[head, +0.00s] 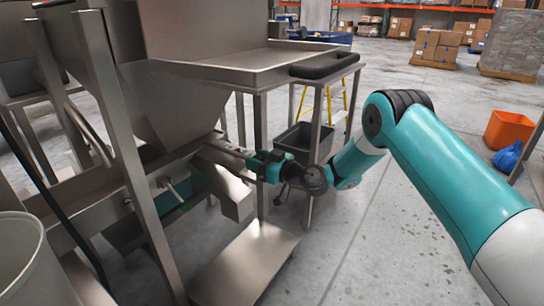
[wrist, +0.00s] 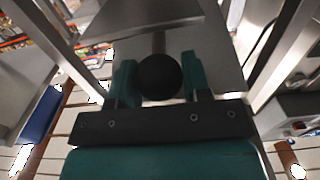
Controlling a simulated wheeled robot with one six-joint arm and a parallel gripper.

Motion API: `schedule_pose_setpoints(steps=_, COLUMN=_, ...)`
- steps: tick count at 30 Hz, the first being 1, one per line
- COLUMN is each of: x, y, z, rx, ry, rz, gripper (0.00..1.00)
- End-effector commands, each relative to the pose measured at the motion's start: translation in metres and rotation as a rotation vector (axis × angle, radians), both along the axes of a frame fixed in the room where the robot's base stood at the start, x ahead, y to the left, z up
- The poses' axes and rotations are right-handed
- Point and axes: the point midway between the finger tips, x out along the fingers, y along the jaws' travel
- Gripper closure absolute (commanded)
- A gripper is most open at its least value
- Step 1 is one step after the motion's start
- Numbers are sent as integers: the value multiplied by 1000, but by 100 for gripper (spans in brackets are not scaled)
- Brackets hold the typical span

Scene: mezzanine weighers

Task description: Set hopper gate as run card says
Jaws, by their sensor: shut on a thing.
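The steel hopper (head: 175,95) stands at the left of the head view, narrowing downward on a metal frame. My gripper (head: 252,163) is beside the hopper's lower outlet, at the end of a steel bar (head: 222,155). In the wrist view my gripper (wrist: 158,80) has its teal fingers on either side of a round black knob (wrist: 159,77) and is shut on it. A grey metal strip runs from the knob toward the hopper. The gate plate itself and any scale marks cannot be made out. No run card can be read in either view.
Open concrete floor lies between.

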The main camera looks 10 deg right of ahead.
Motion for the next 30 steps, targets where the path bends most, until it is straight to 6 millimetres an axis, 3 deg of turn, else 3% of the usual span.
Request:
schedule_pose_setpoints(steps=9, x=-1, y=2, z=1, rx=-1, ry=-4, rz=1, gripper=98)
schedule_pose_setpoints(steps=10, x=-1, y=2, z=1, rx=-1, ry=-4, rz=1, gripper=49)
schedule_pose_setpoints(steps=12, x=-1, y=2, z=1, rx=-1, ry=-4, rz=1, gripper=33)
schedule_pose_setpoints(steps=23, x=-4, y=-2, z=0, rx=-1, ry=-1, rz=0, gripper=33)
schedule_pose_setpoints(steps=30, x=-34, y=-34, z=0, rx=1, ry=5, rz=-3, gripper=33)
